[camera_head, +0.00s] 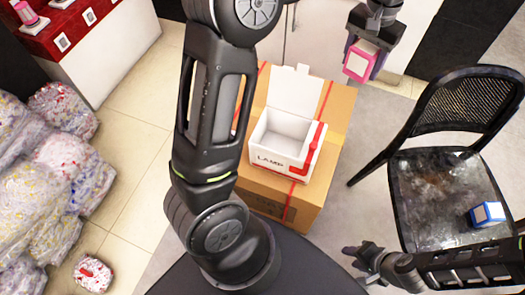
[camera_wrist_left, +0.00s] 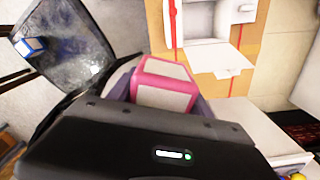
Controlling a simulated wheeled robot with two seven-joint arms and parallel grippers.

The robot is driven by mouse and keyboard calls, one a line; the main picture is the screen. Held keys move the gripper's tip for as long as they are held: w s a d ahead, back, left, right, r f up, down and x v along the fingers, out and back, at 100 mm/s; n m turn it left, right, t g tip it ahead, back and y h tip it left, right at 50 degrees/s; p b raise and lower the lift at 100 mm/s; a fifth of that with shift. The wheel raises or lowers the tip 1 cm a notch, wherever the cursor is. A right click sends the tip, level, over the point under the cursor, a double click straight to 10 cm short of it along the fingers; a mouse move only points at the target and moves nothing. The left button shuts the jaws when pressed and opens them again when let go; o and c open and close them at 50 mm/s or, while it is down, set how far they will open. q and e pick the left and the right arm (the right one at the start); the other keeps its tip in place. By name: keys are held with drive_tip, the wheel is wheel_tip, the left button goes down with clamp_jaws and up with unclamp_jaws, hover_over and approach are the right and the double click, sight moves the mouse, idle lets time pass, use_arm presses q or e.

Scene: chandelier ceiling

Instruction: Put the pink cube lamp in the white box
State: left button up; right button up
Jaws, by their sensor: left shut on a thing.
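The pink cube lamp (camera_head: 360,62) has pale faces and pink edges. My left gripper (camera_head: 366,50) is shut on it and holds it up and to the right of the white box (camera_head: 278,158). In the left wrist view the lamp (camera_wrist_left: 165,88) sits between the fingers. The white box has red trim and the word LAMP, its lid flap is up, and its inside looks empty. It also shows at the top of the wrist view (camera_wrist_left: 200,55). My right gripper (camera_head: 358,264) is low at the right, with its fingers apart and nothing seen between them.
The white box stands on a cardboard carton (camera_head: 318,190) with red tape. A black chair (camera_head: 430,205) at the right bears a blue cube lamp (camera_head: 487,214). Wrapped bundles (camera_head: 45,170) lie at the left. A red-topped counter (camera_head: 75,25) is at the upper left.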

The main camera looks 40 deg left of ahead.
idle(0.3)
use_arm(q)
drive_tip(key=shift+a+f, duration=0.2)
drive_tip(key=shift+a, duration=0.05)
drive_tip(key=s+a+f+b, duration=0.2)
drive_tip(key=s+a+f, duration=0.2)
drive_tip(key=f, duration=0.5)
drive_tip(key=s+a+f+b, duration=0.2)
drive_tip(key=s+a+f, duration=0.2)
drive_tip(key=f, duration=0.5)
drive_tip(key=s+a+f+b, duration=0.3)
drive_tip(key=s+f, duration=0.1)
drive_tip(key=f, duration=0.5)
drive_tip(key=shift+s+a+f+m, duration=0.2)
drive_tip(key=shift+a+f+m, duration=0.1)
drive_tip(key=shift+a, duration=0.1)
drive_tip(key=shift+f+b, duration=0.85)
drive_tip(key=shift+f, duration=2.3)
